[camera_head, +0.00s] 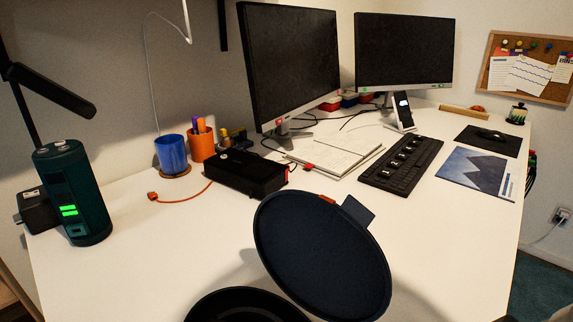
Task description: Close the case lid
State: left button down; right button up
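A round dark navy case stands open at the bottom middle of the desk. Its lid (322,255) is raised and tilted, with its flat disc face turned toward me. A small orange tab shows on the lid's top rim, and a dark flap sticks out beside it. The case base (245,304) lies in front and to the left of the lid, cut off by the bottom edge of the picture. The hinge line between them is hard to make out. Neither of my grippers can be made out in the head view.
A white desk (440,250) carries a black box (240,172) behind the lid, a keyboard (402,165), a notebook (333,153) and two monitors. A green cylinder (75,195) stands at left, near blue (171,152) and orange cups. The desk right and left of the case is clear.

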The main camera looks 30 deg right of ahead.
aim_at(321, 253)
jog(key=i+j+z, duration=0.1)
jog(key=j+z, duration=0.65)
jog(key=i+j+z, duration=0.1)
jog(key=j+z, duration=0.15)
jog(key=z, duration=0.15)
